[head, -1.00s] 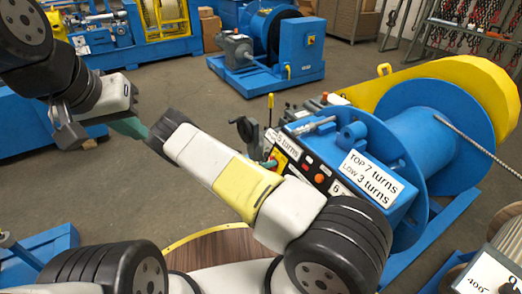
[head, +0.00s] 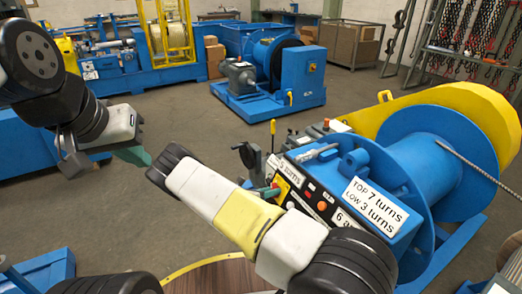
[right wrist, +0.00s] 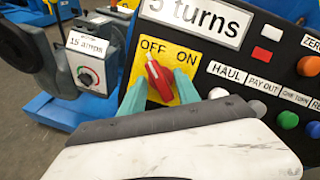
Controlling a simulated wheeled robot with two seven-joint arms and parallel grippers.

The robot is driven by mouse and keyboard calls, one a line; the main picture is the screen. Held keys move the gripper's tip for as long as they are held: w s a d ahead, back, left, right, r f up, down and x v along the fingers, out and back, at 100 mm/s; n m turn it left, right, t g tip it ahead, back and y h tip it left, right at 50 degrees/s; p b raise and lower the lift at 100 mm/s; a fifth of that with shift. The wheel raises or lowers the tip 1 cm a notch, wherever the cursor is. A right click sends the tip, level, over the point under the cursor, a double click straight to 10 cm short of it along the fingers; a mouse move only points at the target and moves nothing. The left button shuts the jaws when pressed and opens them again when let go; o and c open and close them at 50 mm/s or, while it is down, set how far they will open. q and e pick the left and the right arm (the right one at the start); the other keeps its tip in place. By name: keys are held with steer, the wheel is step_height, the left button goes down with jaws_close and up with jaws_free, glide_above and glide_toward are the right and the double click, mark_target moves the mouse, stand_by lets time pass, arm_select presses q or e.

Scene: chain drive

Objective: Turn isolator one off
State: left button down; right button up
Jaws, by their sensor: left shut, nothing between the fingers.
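A red rotary handle (right wrist: 158,82) sits on a yellow plate (right wrist: 178,62) marked OFF and ON. Its upper end lies just under the word OFF. No label naming it isolator one is legible. My right gripper (right wrist: 161,95) is open in the right wrist view, with one green finger on each side of the handle; contact is unclear. In the head view, only a little of the right gripper's green (head: 268,191) shows in front of the panel. My left gripper (head: 135,155) is shut and empty, in the air at the left, away from the panel.
To the plate's right are push buttons, including an orange one (right wrist: 309,66) and a green one (right wrist: 288,120). A box marked 15 amps (right wrist: 88,72) stands to its left. A blue drum (head: 425,150) is behind the panel. Floor between the machines is clear.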

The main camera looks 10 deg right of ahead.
steer(key=a+r+m+g+h, duration=0.15)
steer(key=a+m+g, duration=0.4)
steer(key=m, duration=1.15)
steer(key=s+r+m+y, duration=0.3)
steer(key=s+r+y, duration=0.1)
steer(key=r, duration=0.5)
steer(key=s+d+r+m+g+y, duration=0.1)
steer(key=s+r+m+y, duration=0.2)
steer(key=r, duration=0.7)
steer(key=s+r+m+y, duration=0.2)
steer(key=s+r+y, duration=0.3)
steer(key=r, duration=0.5)
steer(key=shift+d+m+y, duration=0.25)
steer(key=shift+m+y, duration=0.15)
steer(key=shift+y, duration=0.45)
steer(key=shift+s+f, duration=0.1)
